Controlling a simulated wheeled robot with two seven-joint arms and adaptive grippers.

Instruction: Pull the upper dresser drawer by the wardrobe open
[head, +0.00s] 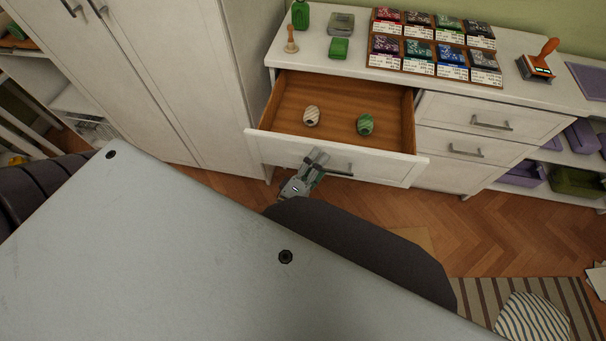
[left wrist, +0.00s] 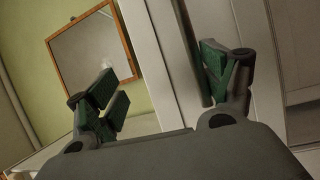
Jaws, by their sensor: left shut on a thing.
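The upper dresser drawer (head: 270,143) by the wardrobe (head: 165,70) stands pulled out in the head view. Its brown wooden inside shows, with a pale striped ball of twine (head: 311,116) and a green one (head: 365,124) lying in it. My left gripper (head: 316,160) is at the drawer front, shut on its dark bar handle (head: 341,174), which shows partly beside the fingers. In the left wrist view the green-padded fingers show large, but the hold on the handle is hard to make out. My right gripper is not in view.
The white dresser (head: 350,60) carries a rack of colored packets (head: 435,45), a green bottle (head: 300,14), boxes and an orange-handled stamp (head: 540,60). Closed drawers are to the right. A striped rug (head: 480,300) and striped cushion (head: 530,318) lie on the wood floor.

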